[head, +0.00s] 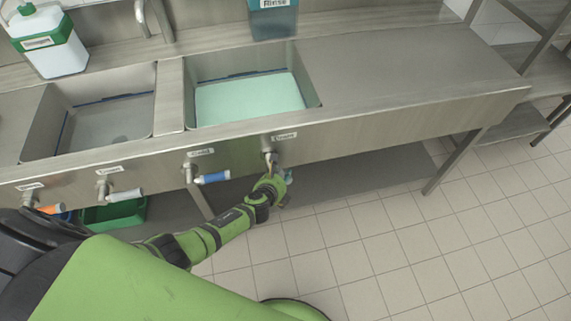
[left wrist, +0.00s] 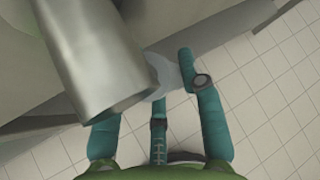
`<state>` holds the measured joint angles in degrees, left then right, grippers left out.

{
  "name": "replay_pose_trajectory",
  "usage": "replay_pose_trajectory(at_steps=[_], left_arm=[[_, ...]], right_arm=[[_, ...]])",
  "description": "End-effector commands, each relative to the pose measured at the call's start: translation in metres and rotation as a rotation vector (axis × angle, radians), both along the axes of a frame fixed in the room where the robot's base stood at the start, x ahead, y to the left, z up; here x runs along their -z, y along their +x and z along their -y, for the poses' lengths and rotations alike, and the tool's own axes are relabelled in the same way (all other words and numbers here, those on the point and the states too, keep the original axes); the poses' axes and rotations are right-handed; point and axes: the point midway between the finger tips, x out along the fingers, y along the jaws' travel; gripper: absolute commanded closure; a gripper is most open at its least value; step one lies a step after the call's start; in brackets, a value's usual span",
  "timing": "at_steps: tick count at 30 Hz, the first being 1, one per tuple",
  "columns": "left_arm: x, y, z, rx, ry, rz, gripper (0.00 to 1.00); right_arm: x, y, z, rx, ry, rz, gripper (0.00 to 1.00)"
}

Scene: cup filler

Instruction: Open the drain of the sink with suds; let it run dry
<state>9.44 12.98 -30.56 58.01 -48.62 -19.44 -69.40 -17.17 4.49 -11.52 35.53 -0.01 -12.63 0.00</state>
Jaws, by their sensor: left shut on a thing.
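The right basin (head: 250,97) of the steel counter holds a flat, pale mint-green fill; separate suds cannot be made out. Below its right side, under a small label (head: 285,136), a metal valve pipe (head: 270,157) comes out of the front panel. My left gripper (head: 275,184) is at the lower end of this pipe. In the left wrist view, the pipe's wide metal end (left wrist: 105,75) is close by. A pale blue-grey valve handle (left wrist: 166,74) lies at the fingers of my left gripper (left wrist: 155,110), which is shut on it. The fingers partly hide it. My right gripper is out of view.
The left basin (head: 107,120) looks grey inside. Other valves have blue (head: 213,178), white (head: 126,195) and orange (head: 50,209) handles. A green bin (head: 115,215) stands below. Bottles (head: 50,45) (head: 272,18) stand behind. The tiled floor at right is clear.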

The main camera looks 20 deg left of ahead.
Motion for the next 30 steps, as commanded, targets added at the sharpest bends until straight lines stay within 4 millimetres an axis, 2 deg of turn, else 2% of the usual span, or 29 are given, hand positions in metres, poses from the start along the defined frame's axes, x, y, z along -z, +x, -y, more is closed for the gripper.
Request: replay_pose_trajectory(at_steps=[1, 10, 18, 30], left_arm=[[-0.006, -0.001, -0.004, -0.004, 0.037, -0.025, 1.00], [0.001, -0.009, -0.015, -0.005, 0.196, -0.133, 1.00], [0.004, -0.013, -0.021, -0.005, 0.265, -0.181, 1.00], [0.006, -0.014, -0.021, -0.005, 0.279, -0.191, 1.00]], right_arm=[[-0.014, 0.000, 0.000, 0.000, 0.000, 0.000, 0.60], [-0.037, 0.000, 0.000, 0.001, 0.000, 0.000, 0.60], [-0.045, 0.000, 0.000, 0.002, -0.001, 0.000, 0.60], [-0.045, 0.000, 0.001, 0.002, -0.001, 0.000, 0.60]])
